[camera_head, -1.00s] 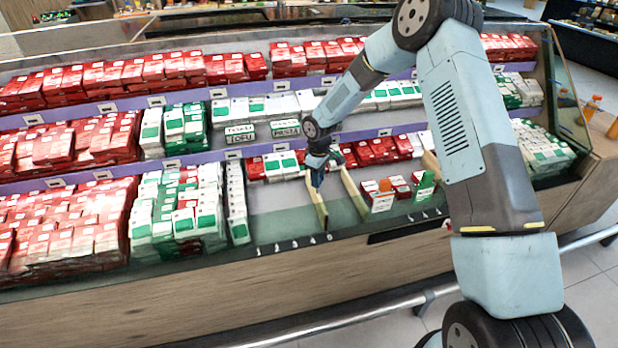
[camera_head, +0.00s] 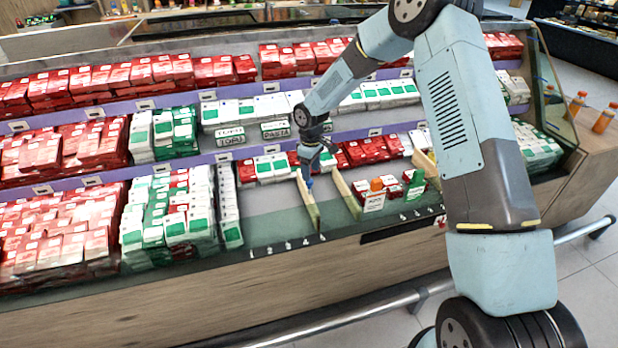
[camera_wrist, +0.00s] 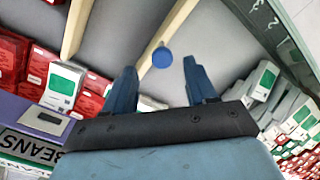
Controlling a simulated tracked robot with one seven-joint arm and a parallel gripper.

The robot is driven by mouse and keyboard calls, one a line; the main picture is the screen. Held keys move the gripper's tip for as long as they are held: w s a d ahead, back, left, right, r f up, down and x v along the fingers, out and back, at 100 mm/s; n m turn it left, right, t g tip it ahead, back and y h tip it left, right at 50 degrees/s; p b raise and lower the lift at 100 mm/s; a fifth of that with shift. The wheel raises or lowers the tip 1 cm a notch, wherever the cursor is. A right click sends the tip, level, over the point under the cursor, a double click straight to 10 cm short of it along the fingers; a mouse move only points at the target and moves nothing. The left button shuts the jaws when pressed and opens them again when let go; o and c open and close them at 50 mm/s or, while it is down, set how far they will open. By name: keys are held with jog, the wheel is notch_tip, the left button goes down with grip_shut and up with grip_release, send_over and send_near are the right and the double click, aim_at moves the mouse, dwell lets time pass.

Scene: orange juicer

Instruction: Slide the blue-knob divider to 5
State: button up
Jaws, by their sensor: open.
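The blue knob (camera_wrist: 162,57) is a round blue cap on a thin, pale wooden divider (camera_wrist: 147,62), seen in the wrist view. My gripper (camera_wrist: 157,72) is open, its two blue fingers on either side of the knob's line. The knob lies just ahead of the fingertips, with nothing gripped. In the head view the divider (camera_head: 309,208) stands on the grey shelf, its front end near the right-hand numbers of the left row of small numbers (camera_head: 288,246). My gripper is above it there, and hides part of it. The numbers are too small to read surely.
A second wooden divider (camera_head: 346,195) stands to the right, with boxes and an orange item (camera_head: 376,185) beyond it. White and green boxes (camera_head: 229,205) stand left of a bare stretch of shelf (camera_head: 270,215). A glass front edge runs along the shelf.

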notch_tip(320, 180, up, 10)
jog(key=shift+f, duration=0.25)
dwell(0.3)
jog(key=s+d+r+m+t, duration=0.1)
jog(key=s+d+r+m, duration=0.1)
jog(key=s+d+r, duration=0.5)
jog(key=s+d+r+m+t+h, duration=0.1)
jog(key=s+d+r+m, duration=0.1)
jog(key=d+r, duration=0.5)
jog(key=s+d+r+m+t, duration=0.15)
jog(key=s+d+r, duration=0.3)
jog(key=r, duration=0.55)
jog(key=s+d+r+m, duration=0.1)
jog(key=s+d+m, duration=0.1)
jog(key=s, duration=0.6)
jog(key=s+d+r+m+t, duration=0.1)
jog(key=s+d+r+m, duration=0.1)
jog(key=s+d, duration=0.3)
jog(key=s+d+r+m+t+y, duration=0.1)
jog(key=s+d+r+m, duration=0.1)
jog(key=s, duration=0.9)
jog(key=shift+d+m, duration=0.85)
